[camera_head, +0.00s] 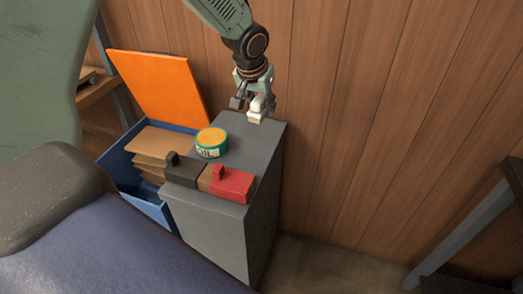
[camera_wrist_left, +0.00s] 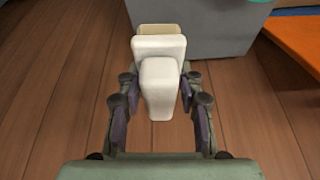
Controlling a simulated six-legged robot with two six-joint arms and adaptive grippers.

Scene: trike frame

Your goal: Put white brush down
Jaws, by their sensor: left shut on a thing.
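The white brush (camera_head: 257,109) is at the far end of the grey cabinet's top (camera_head: 262,137). My left gripper (camera_head: 253,96) is shut on it from above. In the left wrist view, the white brush (camera_wrist_left: 159,78) sits between the two fingers of my left gripper (camera_wrist_left: 160,105), with a cream bristle edge at its far end. I cannot tell whether the brush touches the cabinet top. My right gripper is not in view.
A black brush (camera_head: 184,170) and a red brush (camera_head: 232,184) lie at the cabinet's near end. A round teal tin with a yellow lid (camera_head: 211,140) stands behind them. A blue box (camera_head: 116,160) with an orange lid (camera_head: 158,85) is left. A plank wall is behind.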

